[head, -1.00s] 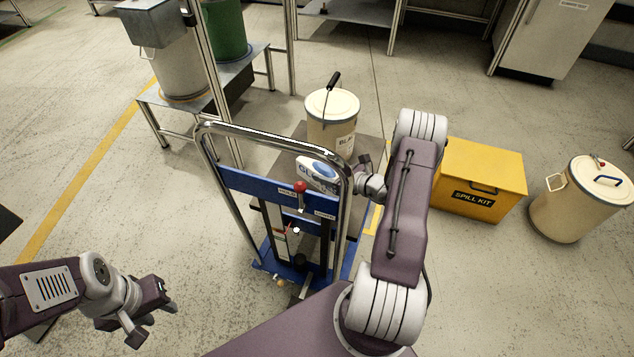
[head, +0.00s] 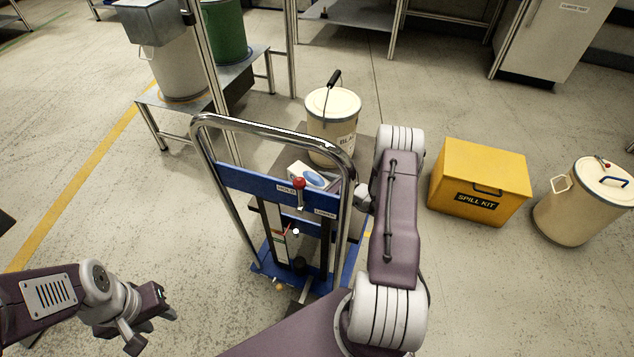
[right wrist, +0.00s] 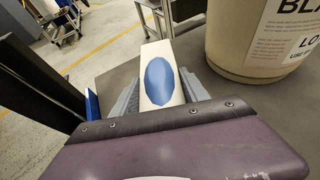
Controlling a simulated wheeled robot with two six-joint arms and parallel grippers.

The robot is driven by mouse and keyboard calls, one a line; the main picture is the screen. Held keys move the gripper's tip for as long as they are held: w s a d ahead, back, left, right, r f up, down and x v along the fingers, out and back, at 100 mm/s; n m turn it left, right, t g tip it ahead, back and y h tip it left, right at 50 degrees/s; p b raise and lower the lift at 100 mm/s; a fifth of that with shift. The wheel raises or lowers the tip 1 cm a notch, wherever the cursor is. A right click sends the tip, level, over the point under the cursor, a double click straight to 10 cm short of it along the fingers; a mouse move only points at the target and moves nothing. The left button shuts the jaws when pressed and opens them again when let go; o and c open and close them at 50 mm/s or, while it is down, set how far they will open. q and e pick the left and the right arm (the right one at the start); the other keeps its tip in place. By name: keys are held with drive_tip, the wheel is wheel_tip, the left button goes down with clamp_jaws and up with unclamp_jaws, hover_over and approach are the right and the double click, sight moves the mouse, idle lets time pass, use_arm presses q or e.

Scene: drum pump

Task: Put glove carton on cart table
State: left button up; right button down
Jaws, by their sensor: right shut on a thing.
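The glove carton (head: 308,174) is white with a blue oval. It is behind the cart's handle frame, over the dark grey cart table (head: 288,152). My right gripper (right wrist: 160,98) is shut on the carton (right wrist: 162,62), with a grey finger on each side. In the head view the handle and my arm partly hide this gripper. The carton is low over the table (right wrist: 245,122); I cannot tell whether its underside touches. My left gripper (head: 153,328) is open and empty, left of the cart.
A cream drum (head: 333,125) stands on the cart table, close beside the carton. The chrome handle (head: 270,129) and blue panel (head: 265,186) rise in front. A yellow spill kit box (head: 480,180) and another cream drum (head: 588,205) stand on the floor to the right.

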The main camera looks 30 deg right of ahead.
drive_tip(key=c, duration=0.6)
unclamp_jaws()
drive_tip(key=shift+r, duration=0.1)
drive_tip(key=shift+s+d+r+p, duration=0.1)
drive_tip(key=shift+s+r+p, duration=0.1)
drive_tip(key=shift+p, duration=0.15)
drive_tip(key=p+v, duration=0.3)
drive_tip(key=v, duration=0.8)
drive_tip(key=shift+s, duration=0.3)
